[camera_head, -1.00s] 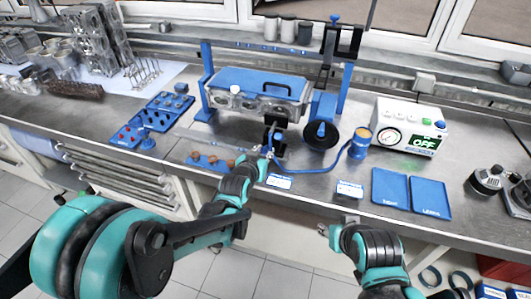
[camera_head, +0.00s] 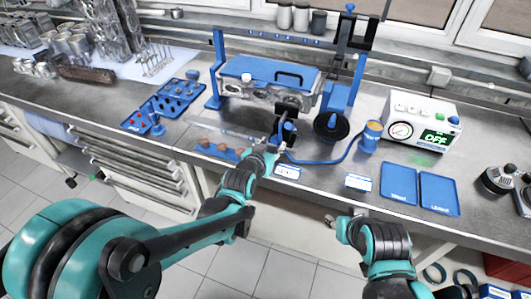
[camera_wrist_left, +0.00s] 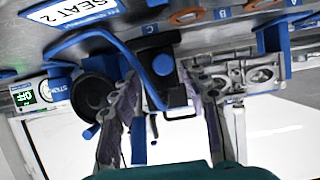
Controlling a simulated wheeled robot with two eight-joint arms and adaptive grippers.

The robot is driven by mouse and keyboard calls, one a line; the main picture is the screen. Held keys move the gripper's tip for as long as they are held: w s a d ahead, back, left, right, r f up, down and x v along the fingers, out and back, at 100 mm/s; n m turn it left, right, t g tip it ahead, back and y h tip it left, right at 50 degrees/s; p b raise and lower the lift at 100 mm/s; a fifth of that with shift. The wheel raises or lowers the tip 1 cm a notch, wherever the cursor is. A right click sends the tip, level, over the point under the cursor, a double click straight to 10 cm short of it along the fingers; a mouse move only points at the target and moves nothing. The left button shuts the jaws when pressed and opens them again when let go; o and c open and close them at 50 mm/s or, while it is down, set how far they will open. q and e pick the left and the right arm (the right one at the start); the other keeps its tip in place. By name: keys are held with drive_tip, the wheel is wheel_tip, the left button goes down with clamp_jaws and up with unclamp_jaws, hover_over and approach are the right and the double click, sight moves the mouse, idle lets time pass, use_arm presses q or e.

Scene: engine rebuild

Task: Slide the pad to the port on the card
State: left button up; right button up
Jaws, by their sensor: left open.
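A black block with a blue round knob, which looks like the pad (camera_wrist_left: 158,68), stands between the fingers of my left gripper (camera_wrist_left: 160,84) in the left wrist view. The fingers are open on either side of it; I cannot tell whether they touch it. In the head view my left gripper (camera_head: 275,138) is at the front of the engine head (camera_head: 262,88), partly hiding the pad. A blue hose (camera_wrist_left: 100,38) bends past the block. A white card (camera_wrist_left: 82,10) reads SEAT 2; it also lies on the bench (camera_head: 287,172). My right gripper (camera_head: 336,224) is off the bench's front edge; its fingers are unclear.
A black disc (camera_head: 331,126) and a hose-fed blue canister (camera_head: 370,136) stand right of the pad. A gauge box (camera_head: 421,122) reads OFF. Two blue trays (camera_head: 399,183) lie front right. Blue racks (camera_head: 180,96) and orange rings (camera_head: 222,149) are at left.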

use_arm(q)
drive_tip(key=v, duration=0.8)
drive_tip(key=shift+s+r, duration=0.15)
drive_tip(key=shift+s, duration=0.25)
drive_tip(key=shift+a, duration=0.1)
